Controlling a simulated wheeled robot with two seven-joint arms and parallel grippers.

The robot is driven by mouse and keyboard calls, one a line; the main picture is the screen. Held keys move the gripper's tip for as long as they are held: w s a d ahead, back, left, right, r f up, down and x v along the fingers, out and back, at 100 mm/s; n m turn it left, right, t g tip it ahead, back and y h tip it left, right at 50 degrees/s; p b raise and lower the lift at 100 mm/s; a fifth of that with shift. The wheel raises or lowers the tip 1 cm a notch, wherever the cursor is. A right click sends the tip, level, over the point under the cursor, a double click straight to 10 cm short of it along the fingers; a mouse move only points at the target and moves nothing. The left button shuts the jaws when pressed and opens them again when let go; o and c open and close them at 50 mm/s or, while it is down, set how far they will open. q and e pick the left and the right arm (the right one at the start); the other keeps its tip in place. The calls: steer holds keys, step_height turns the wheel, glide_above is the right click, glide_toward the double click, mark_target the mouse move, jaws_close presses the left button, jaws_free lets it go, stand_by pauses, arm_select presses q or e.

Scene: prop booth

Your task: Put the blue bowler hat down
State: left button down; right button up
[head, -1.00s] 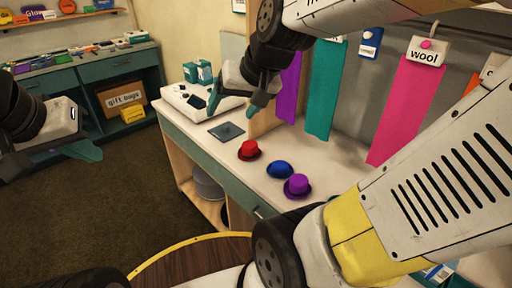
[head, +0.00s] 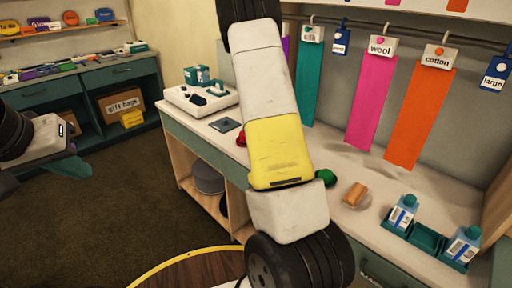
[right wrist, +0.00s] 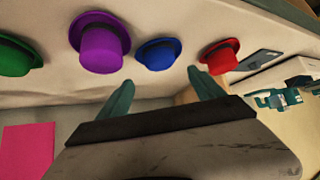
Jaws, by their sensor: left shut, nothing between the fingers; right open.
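The blue bowler hat (right wrist: 158,53) sits on the counter in the right wrist view, between the purple hat (right wrist: 103,42) and the red hat (right wrist: 220,55). My right gripper (right wrist: 160,90) is open and empty, with its fingers apart and pointing toward the blue hat without holding it. In the head view my right arm hides the blue and purple hats and the right gripper. My left gripper (head: 78,166) is shut and empty at the left edge of the head view, over the floor and far from the hats.
A green hat (head: 327,177) lies on the counter (head: 345,215), with an orange-brown block (head: 355,193) and a teal tray of bottles (head: 427,238) farther right. A dark flat pad (head: 225,125) lies left of the hats. Coloured fabric strips (head: 420,118) hang behind.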

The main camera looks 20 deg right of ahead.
steer(key=x, duration=0.7)
steer(key=shift+w+d+f, duration=0.2)
steer(key=shift+w, duration=0.05)
steer(key=shift+r, duration=0.1)
steer(key=c, duration=1.5)
